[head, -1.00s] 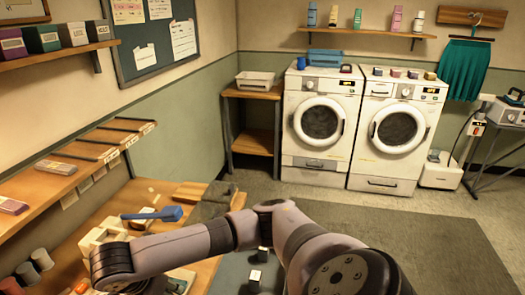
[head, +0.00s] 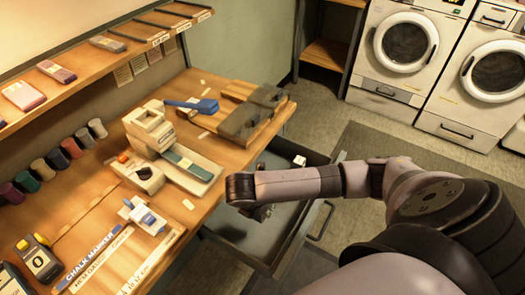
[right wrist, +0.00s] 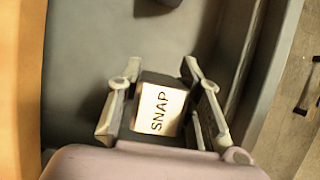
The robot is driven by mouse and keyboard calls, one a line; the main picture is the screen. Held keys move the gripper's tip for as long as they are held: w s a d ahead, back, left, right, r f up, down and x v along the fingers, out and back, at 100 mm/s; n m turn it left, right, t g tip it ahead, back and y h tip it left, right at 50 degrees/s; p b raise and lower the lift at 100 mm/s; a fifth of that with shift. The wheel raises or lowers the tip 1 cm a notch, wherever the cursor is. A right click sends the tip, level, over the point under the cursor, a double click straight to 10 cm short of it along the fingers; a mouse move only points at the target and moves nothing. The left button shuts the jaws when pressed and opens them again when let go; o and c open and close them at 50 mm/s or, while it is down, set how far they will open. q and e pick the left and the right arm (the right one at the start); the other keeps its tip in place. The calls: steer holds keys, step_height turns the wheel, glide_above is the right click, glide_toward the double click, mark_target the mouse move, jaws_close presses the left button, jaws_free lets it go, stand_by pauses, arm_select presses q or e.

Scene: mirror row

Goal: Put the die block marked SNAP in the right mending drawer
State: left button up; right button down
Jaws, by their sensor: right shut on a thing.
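The die block marked SNAP (right wrist: 160,110) is pale with dark letters. In the right wrist view it sits between the two fingers of my right gripper (right wrist: 163,112), which is shut on it. In the head view my right gripper (head: 260,212) is over the open grey drawer (head: 285,238) below the workbench, and the block is hidden or too small to tell there. The drawer floor shows behind the block in the right wrist view (right wrist: 85,70); I cannot tell whether the block touches it. My left gripper is not in view.
Another small white-topped block (head: 299,160) lies toward the drawer's far end. The workbench (head: 205,205) holds a sewing machine (head: 165,145), a blue-handled tool (head: 192,106), and a pressing board (head: 250,115). Thread spools stand along the wall. Washing machines (head: 403,45) stand at the back right.

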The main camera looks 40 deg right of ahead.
mark_target(256, 218)
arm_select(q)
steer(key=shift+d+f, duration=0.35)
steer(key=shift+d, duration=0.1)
arm_select(e)
step_height(256, 218, down, 10)
steer(key=shift+r, duration=0.2)
arm_select(q)
steer(key=shift+b, duration=0.3)
arm_select(e)
steer(key=shift+f, duration=0.1)
steer(key=c, duration=1.1)
jaws_free()
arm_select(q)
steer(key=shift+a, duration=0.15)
arm_select(e)
steer(key=p+v, duration=0.1)
steer(key=v, duration=1.1)
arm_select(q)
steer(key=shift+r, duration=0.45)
